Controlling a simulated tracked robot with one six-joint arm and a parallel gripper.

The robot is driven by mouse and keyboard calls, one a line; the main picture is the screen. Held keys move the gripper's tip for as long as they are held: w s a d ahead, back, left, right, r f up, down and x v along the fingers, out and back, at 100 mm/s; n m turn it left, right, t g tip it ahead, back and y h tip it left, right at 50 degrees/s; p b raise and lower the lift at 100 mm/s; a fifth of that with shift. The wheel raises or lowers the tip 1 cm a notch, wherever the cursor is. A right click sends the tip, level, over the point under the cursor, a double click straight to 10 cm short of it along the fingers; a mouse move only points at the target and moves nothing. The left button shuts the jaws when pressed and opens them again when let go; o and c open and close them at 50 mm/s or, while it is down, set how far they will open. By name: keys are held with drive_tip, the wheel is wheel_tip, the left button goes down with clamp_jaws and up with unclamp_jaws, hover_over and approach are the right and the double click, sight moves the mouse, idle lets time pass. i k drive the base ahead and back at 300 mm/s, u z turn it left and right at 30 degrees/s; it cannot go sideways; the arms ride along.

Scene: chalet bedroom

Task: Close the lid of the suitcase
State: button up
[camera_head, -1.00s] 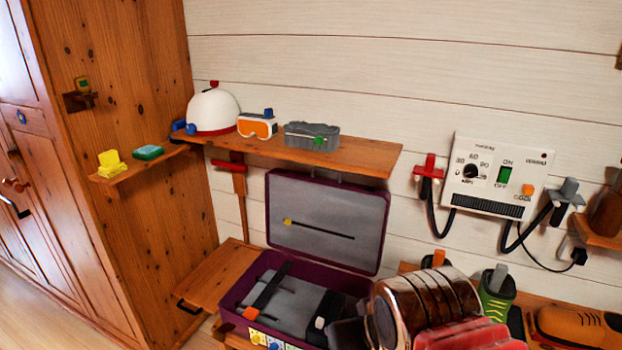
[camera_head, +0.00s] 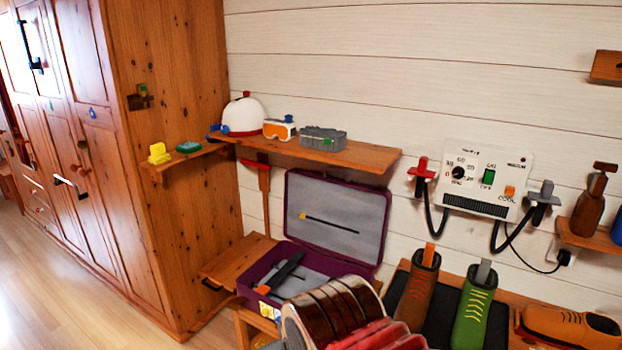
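The suitcase stands open on a low wooden bench below the shelf. Its purple-rimmed lid (camera_head: 336,218) is upright, leaning back toward the wall, with a grey lining and a dark rod with a yellow end across it. The suitcase's purple base (camera_head: 258,274) has a grey interior with a black and orange strap-like item (camera_head: 280,272) in it. My arm's brown, banded and red parts cover the base's front right part. My gripper is not visible.
A wooden shelf (camera_head: 365,154) with a white helmet (camera_head: 243,116), orange goggles and a grey box sits above the lid. A wall control box (camera_head: 485,178) with hanging cords, brown and green boots (camera_head: 474,308) and an orange shoe are at right. A wardrobe (camera_head: 165,200) stands left; floor before it is clear.

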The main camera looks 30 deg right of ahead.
sight(346, 219)
drive_tip(key=u, duration=0.5)
drive_tip(key=k, duration=0.75)
drive_tip(key=u, duration=0.55)
drive_tip(key=i, duration=1.9)
drive_tip(key=z, duration=0.8)
drive_tip(key=i, duration=0.5)
drive_tip(key=z, duration=0.75)
drive_tip(key=i, duration=0.5)
drive_tip(key=z, duration=0.35)
